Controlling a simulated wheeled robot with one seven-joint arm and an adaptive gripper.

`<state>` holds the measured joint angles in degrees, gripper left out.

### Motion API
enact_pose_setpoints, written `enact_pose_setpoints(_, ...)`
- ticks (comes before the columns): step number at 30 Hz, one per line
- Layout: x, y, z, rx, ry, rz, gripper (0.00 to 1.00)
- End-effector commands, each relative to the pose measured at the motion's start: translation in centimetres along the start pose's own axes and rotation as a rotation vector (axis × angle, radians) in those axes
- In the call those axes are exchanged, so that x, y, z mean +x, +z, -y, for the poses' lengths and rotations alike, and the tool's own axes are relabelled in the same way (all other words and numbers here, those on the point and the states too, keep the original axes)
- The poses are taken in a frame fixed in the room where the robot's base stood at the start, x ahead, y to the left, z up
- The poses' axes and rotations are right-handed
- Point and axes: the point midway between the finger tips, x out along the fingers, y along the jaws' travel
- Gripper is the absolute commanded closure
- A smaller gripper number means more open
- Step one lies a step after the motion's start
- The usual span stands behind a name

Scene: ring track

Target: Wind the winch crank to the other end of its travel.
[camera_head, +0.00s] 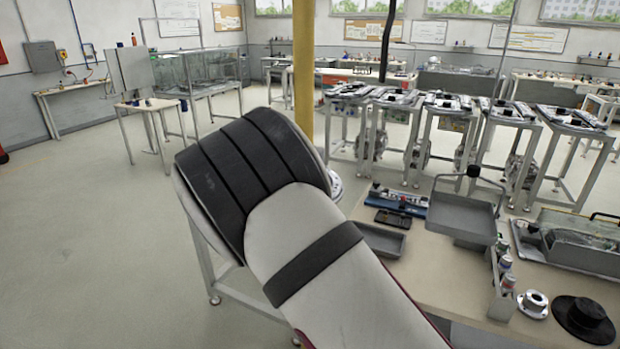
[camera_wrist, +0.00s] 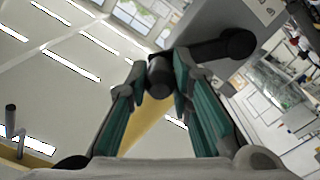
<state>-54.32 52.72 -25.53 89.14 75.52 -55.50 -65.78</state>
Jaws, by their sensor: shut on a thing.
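In the wrist view my gripper (camera_wrist: 160,82) has its two teal-lined fingers closed on the dark round grip of the winch crank (camera_wrist: 205,50). The crank's black arm runs from the grip to the right and slightly up, ending in a round black hub. Behind it is a grey box-like housing (camera_wrist: 215,18), partly out of frame. In the head view my own arm fills the middle, and I cannot make out the gripper, crank or winch there.
A yellow post (camera_head: 304,65) stands behind my arm. To the right is a bench (camera_head: 425,268) with a grey tray (camera_head: 462,215), a black round part (camera_head: 583,317) and a small flanged part (camera_head: 533,303). Several work tables stand behind. Floor (camera_head: 80,240) at left is clear.

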Motion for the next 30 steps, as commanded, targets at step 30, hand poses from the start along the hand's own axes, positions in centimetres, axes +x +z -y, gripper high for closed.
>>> enact_pose_setpoints(30,0.0,-5.5,3.8,-0.593,0.0,-0.006,1.0)
